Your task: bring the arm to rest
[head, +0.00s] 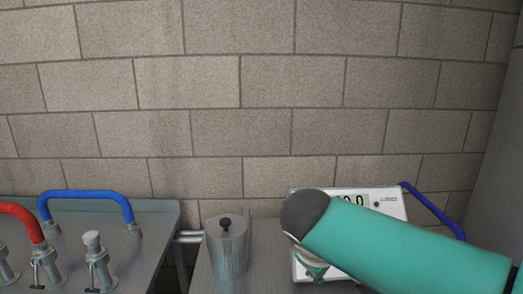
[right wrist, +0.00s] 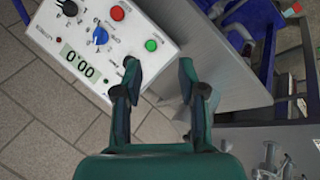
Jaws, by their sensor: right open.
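My right arm comes in from the right in the head view, a teal link with a dark grey joint, and crosses in front of a white instrument box (head: 386,201). Little of the right gripper shows there below the joint. In the right wrist view my right gripper (right wrist: 159,65) is open, with two dark green fingers apart and nothing between them. The instrument box (right wrist: 85,40) lies beyond the fingers to the upper left, with a display, knobs and red and green buttons. My left gripper is in neither view.
A lidded metal pot (head: 227,250) stands on the grey bench just left of my arm. Further left, a metal worktop (head: 160,225) carries a blue handle (head: 85,194), a red curved pipe (head: 22,215) and valve fittings (head: 95,248). A block wall (head: 240,80) closes the back.

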